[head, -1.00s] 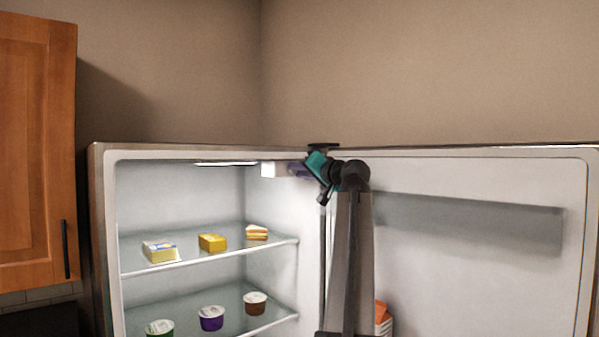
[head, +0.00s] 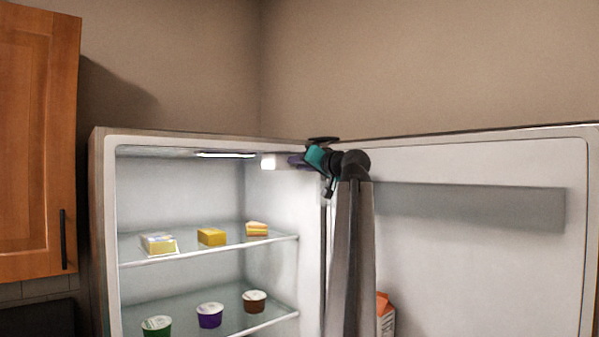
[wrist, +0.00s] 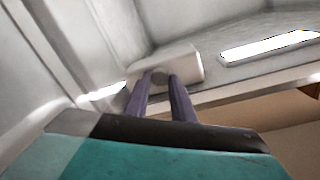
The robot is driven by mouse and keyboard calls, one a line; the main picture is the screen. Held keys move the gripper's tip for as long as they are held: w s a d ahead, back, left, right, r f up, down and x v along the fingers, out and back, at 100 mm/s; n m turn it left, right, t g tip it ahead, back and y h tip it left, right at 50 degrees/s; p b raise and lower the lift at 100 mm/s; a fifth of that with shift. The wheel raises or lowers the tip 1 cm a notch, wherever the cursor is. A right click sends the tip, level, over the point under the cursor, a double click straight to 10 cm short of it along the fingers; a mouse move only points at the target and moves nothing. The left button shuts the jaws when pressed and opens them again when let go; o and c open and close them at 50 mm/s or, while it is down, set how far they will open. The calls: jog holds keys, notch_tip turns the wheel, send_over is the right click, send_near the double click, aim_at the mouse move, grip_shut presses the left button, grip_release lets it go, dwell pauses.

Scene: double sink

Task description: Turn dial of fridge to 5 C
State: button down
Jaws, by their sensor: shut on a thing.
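The fridge (head: 98,230) stands open. A white dial housing (head: 268,162) is at the top right inside the compartment. In the wrist view the housing (wrist: 190,65) has a small round grey dial (wrist: 160,77) on its face. My gripper (head: 290,160) reaches into the upper right of the fridge. In the wrist view its two purple fingers (wrist: 160,84) are closed on the dial, one on each side. The fingers hide part of the dial, and no numbers or marks on it can be read.
A lit lamp strip (head: 225,155) is on the fridge ceiling beside the housing. The open door (head: 470,260) is to the right, close behind my arm. Shelves below hold a butter pack (head: 158,244), cheese (head: 211,237), cake (head: 257,229) and several cups.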

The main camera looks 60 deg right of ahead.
dwell(0.3)
jog(key=c, duration=1.8)
grip_release()
jog(key=b+v, duration=0.5)
jog(key=v, duration=0.8)
jog(key=shift+s, duration=0.4)
jog(key=shift+a, duration=0.15)
